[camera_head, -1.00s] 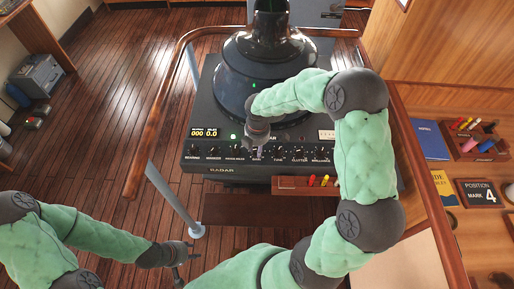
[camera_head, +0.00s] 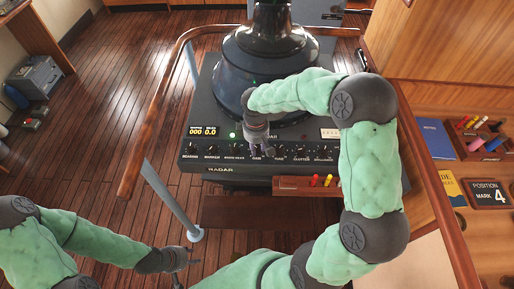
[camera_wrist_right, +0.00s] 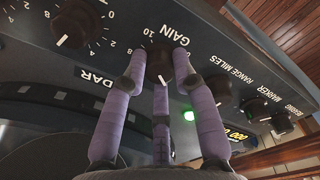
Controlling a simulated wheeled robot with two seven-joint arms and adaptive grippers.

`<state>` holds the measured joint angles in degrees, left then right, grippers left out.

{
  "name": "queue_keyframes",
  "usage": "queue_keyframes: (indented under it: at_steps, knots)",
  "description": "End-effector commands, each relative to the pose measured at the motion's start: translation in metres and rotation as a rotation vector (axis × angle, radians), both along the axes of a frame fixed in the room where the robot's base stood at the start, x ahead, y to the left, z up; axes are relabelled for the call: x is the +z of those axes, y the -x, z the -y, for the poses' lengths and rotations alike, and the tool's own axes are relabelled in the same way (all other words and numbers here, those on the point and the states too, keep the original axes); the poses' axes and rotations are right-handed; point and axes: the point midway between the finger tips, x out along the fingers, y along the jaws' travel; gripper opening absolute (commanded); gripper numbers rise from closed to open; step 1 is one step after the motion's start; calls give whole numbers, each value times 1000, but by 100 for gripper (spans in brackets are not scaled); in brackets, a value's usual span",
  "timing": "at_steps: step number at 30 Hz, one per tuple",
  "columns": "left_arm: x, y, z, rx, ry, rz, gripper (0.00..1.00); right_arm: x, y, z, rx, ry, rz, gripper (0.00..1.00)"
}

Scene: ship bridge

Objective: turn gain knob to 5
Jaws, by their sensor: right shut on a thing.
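The gain knob (camera_wrist_right: 157,62) is a small dark knob under the GAIN label on the black radar panel (camera_head: 222,162). In the right wrist view the purple fingers of my right gripper (camera_wrist_right: 160,78) are closed around it. A pale mark shows on the knob's lower edge, but I cannot tell which number it points to. In the head view my right gripper (camera_head: 258,147) comes down onto the front knob row and mostly hides the knob. My left gripper (camera_head: 181,267) hangs empty at the lower left, fingers apart, away from the console.
Other knobs stand close on both sides, including a neighbouring knob (camera_wrist_right: 76,22) and the range knob (camera_wrist_right: 218,87). A green lamp (camera_wrist_right: 189,115) glows nearby. A wooden handrail (camera_head: 150,110) runs left of the console. A tray with pens (camera_head: 300,186) sits below the panel's right part.

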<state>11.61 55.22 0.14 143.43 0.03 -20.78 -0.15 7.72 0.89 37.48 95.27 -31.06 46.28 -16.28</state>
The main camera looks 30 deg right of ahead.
Motion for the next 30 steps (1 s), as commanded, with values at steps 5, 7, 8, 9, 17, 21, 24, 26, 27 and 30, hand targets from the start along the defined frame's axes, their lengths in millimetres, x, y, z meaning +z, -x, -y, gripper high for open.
queue_keyframes:
  at_steps: [5,7,8,9,17,21,24,26,27,30]
  knots:
    - [-9,0,0,0,0,0,40,-1,-1,0,-167,0,2,0]
    - [-11,0,0,0,0,0,40,-1,-1,-1,-233,0,3,0]
    - [-12,0,0,0,0,0,40,-1,-1,0,-262,0,3,0]
    - [-14,0,0,0,0,0,40,-1,-1,0,-300,-1,2,0]
    - [-22,0,0,0,0,0,40,-1,-2,0,-543,-2,3,0]
    - [-25,0,0,0,0,0,40,-1,-2,0,-659,-2,3,0]
    - [-27,0,0,0,0,0,40,-1,-2,0,-730,-2,3,0]
    - [-28,0,0,0,0,0,40,0,-2,0,-768,-2,3,0]
    - [-29,0,0,0,0,0,40,0,-2,0,-790,-1,2,0]
    - [-30,0,0,0,0,0,40,0,-2,0,-838,-1,2,0]
